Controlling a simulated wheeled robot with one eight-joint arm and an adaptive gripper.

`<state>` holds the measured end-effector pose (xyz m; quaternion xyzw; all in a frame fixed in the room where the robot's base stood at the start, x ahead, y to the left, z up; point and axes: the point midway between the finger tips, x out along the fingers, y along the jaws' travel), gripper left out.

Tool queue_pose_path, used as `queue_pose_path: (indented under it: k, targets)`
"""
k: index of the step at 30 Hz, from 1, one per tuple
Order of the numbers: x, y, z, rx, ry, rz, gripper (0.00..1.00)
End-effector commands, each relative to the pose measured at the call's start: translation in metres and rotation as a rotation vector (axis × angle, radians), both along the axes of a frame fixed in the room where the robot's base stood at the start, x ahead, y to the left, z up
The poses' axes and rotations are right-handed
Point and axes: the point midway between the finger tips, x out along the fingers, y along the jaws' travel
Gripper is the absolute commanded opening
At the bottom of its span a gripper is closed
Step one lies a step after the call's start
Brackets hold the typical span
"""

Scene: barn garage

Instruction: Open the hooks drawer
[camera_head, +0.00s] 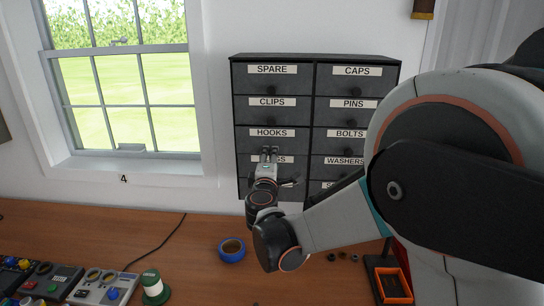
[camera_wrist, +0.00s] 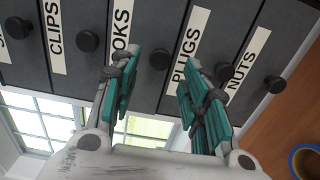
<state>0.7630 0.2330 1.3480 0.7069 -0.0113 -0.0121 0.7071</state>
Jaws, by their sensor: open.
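The hooks drawer (camera_head: 246,143) is the third one down in the left column of a dark grey cabinet, under a white label. Its front looks flush with the drawers around it. My gripper (camera_head: 269,153) is in front of its lower part and hides its knob there. In the wrist view the picture is turned sideways; the round dark hooks knob (camera_wrist: 160,58) shows between the two open teal fingers of my gripper (camera_wrist: 158,75). I cannot tell whether the fingertips reach around the knob. Nothing is held.
Knobs of the clips drawer (camera_wrist: 88,41) and plugs drawer (camera_wrist: 222,71) lie close on either side. The cabinet (camera_head: 316,58) stands against the wall on a wooden bench (camera_head: 190,250). A blue tape roll (camera_head: 231,256), a green spool (camera_head: 152,284) and an orange tray (camera_head: 393,284) are below.

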Motion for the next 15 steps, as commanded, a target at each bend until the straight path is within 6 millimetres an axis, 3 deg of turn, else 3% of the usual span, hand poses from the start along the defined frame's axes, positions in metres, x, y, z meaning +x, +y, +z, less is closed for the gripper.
queue_pose_path:
  k: [6, 15]
  targets:
    - [0.028, -0.001, 0.000, 0.000, 0.000, -0.001, 0.41]
    - [0.037, -0.001, 0.000, 0.000, 0.000, 0.000, 0.41]
